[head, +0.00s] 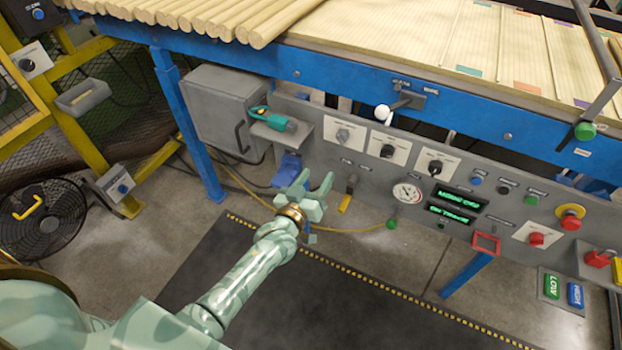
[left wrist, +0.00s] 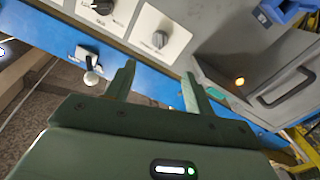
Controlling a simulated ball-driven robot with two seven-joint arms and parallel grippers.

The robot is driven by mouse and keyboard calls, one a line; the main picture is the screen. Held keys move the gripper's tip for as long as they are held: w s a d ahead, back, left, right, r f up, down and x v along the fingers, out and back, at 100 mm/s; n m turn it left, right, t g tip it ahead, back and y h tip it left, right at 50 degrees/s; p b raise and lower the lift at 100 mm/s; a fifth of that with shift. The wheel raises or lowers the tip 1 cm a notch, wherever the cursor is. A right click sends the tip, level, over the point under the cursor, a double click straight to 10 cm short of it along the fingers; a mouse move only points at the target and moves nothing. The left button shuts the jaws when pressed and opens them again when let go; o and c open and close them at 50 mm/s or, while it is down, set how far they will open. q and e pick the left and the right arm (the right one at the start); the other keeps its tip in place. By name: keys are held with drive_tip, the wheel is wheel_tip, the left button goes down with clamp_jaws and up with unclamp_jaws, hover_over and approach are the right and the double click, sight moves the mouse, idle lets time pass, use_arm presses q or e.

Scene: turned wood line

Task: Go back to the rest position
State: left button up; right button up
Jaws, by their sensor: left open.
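My left gripper (head: 313,187) is pale green and reaches in from the lower left in the head view. Its two fingers are spread with nothing between them. It hangs in the air in front of the grey control panel (head: 460,196), below the left end of its face. In the left wrist view the open fingers (left wrist: 160,85) point toward the panel and the blue beam, with a gap between them. My right gripper is in neither view.
A blue-framed table (head: 330,75) bears wooden rods (head: 215,18) and boards. A floor fan (head: 40,220) stands at left. A dark mat (head: 330,300) covers clear floor.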

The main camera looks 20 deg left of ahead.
use_arm(q)
drive_tip(key=shift+s+f, duration=0.1)
drive_tip(key=shift+s, duration=0.55)
drive_tip(key=s+f+m+g+h, duration=0.1)
drive_tip(key=s+f+m+g, duration=0.4)
drive_tip(key=f, duration=1)
drive_tip(key=s+f+g+p, duration=0.1)
drive_tip(key=s+f+g, duration=0.2)
drive_tip(key=s+f, duration=0.55)
drive_tip(key=s+f+g, duration=0.4)
drive_tip(key=s+f, duration=0.2)
drive_tip(key=s, duration=0.6)
drive_tip(key=s+a+f+g, duration=0.1)
drive_tip(key=s+g, duration=0.1)
drive_tip(key=s, duration=0.8)
drive_tip(key=s+a+f+m+g+y, duration=0.1)
drive_tip(key=s+a+g, duration=0.1)
drive_tip(key=s, duration=0.8)
drive_tip(key=s+a+f+m+g+p, duration=0.1)
drive_tip(key=s+f+g, duration=0.1)
drive_tip(key=s, duration=0.8)
drive_tip(key=shift+a+y, duration=0.2)
drive_tip(key=shift+y, duration=0.1)
